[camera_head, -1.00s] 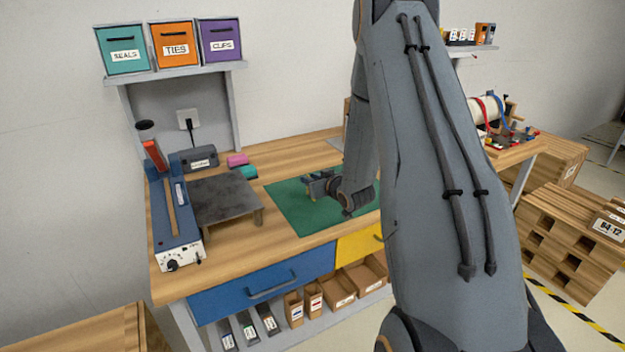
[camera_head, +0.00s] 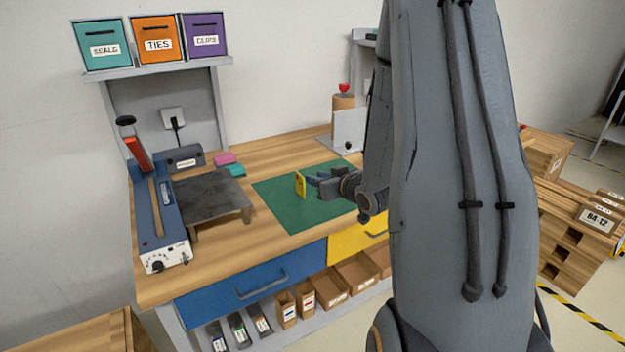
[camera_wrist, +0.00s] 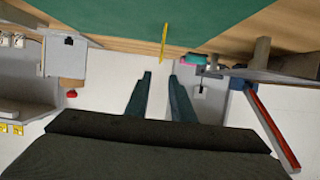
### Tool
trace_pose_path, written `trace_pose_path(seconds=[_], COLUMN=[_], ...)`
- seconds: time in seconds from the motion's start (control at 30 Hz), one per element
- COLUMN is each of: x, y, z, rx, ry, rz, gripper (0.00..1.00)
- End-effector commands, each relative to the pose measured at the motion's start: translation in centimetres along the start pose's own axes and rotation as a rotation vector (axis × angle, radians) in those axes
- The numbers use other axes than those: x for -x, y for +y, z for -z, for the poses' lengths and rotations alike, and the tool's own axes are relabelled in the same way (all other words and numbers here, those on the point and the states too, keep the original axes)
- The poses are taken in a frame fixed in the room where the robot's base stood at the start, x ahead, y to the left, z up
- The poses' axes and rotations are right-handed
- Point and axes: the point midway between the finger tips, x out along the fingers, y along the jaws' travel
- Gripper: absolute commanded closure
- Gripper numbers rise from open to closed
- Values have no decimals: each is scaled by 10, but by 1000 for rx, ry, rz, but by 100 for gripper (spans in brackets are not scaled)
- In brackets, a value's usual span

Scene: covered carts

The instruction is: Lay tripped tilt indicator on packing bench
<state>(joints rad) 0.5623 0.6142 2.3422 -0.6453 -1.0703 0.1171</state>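A small yellow tag-like piece, seemingly the tilt indicator (camera_head: 300,184), looks upright on the green mat (camera_head: 275,205) of the packing bench (camera_head: 255,168). Its printed face is too small to read. My gripper (camera_head: 312,180) is low over the mat, just to the right of the piece. In the wrist view the two fingers of my gripper (camera_wrist: 160,76) are spread with nothing between them. The yellow indicator (camera_wrist: 164,42) shows nearly edge-on there, just beyond the fingertips. I cannot tell whether any fingertip touches it.
A blue sealer (camera_head: 160,215) and a dark metal stand (camera_head: 205,197) fill the bench's left side. Pink and teal blocks (camera_head: 224,159) lie behind the mat. A white panel (camera_head: 348,130) stands at the back right. The mat's front left is clear.

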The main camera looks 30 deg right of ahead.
Motion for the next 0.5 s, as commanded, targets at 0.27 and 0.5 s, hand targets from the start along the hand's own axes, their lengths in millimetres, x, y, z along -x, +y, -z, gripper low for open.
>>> trace_pose_path(seconds=[0.27, 0.5], x=[7, 51], y=[-24, -89], z=[-4, -25], rx=[27, 37], ry=[-146, -513], rz=[-32, -89], gripper=[78, 78])
